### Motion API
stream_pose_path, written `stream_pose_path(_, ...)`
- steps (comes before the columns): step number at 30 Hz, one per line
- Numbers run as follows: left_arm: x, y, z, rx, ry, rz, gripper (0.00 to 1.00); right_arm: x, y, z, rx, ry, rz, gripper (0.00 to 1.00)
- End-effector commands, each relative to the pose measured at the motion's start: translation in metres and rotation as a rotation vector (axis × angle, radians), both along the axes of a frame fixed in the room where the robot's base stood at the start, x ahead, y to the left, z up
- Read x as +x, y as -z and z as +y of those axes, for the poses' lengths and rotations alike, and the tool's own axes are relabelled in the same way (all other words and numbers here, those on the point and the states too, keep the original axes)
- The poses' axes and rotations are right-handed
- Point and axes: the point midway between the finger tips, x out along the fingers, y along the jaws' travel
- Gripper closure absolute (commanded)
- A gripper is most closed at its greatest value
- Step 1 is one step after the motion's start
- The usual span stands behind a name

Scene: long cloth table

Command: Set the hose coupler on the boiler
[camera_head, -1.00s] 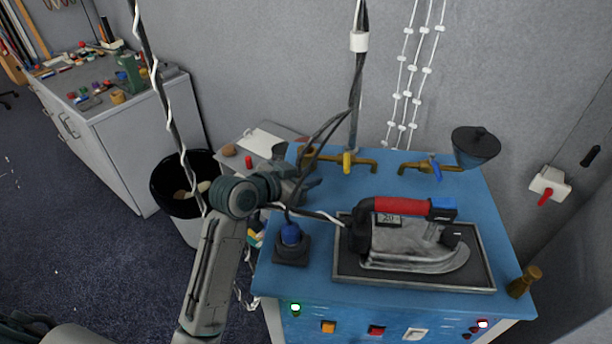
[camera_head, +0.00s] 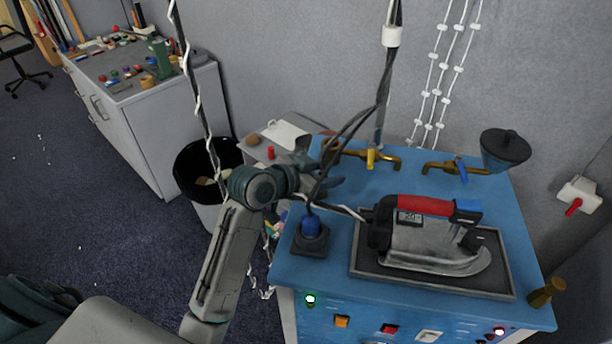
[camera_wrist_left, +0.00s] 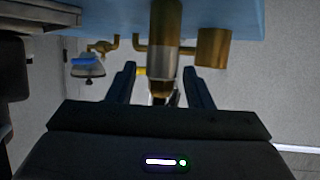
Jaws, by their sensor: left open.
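The blue boiler (camera_head: 420,185) stands at the centre right in the head view. My left gripper (camera_head: 333,178) is open over its left back part. In the left wrist view, which looks upside down, a tall brass fitting with a grey metal section (camera_wrist_left: 165,30) shows between the open fingers (camera_wrist_left: 160,85), with clear gaps on both sides. A shorter brass cylinder (camera_wrist_left: 213,47) is beside it. A brass piece (camera_head: 544,291) stands at the boiler's front right corner. I cannot tell which brass part is the hose coupler. My right gripper is not in view.
An iron (camera_head: 430,240) rests on a dark tray (camera_head: 430,284). Yellow (camera_head: 371,158) and blue (camera_head: 461,170) tap handles and a funnel (camera_head: 505,150) are at the back. A black bin (camera_head: 190,175) stands left.

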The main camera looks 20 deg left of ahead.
Motion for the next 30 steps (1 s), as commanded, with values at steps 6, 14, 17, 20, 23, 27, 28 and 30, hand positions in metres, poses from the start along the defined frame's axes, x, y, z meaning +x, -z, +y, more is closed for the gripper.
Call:
stream_pose_path(6,-0.032,-0.012,0.019,0.008,0.0,-0.003,0.54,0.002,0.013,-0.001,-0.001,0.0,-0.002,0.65)
stream_pose_path(14,-0.063,-0.028,0.036,0.007,0.002,-0.003,0.54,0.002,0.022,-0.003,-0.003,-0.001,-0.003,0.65)
stream_pose_path(17,-0.071,-0.032,0.041,0.008,0.0,-0.002,0.54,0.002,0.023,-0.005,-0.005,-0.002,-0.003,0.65)
stream_pose_path(20,-0.078,-0.036,0.045,0.006,0.0,-0.002,0.54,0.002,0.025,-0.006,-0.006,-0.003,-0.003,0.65)
stream_pose_path(23,-0.083,-0.039,0.047,0.005,0.0,-0.003,0.54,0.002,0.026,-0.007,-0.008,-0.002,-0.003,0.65)
stream_pose_path(27,-0.087,-0.041,0.049,0.002,0.001,-0.001,0.54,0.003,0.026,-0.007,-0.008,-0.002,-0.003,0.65)
stream_pose_path(28,-0.087,-0.041,0.049,0.001,0.002,-0.001,0.54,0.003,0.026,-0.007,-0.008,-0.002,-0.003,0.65)
stream_pose_path(30,-0.088,-0.041,0.049,0.0,0.001,0.0,0.54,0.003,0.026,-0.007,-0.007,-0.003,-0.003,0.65)
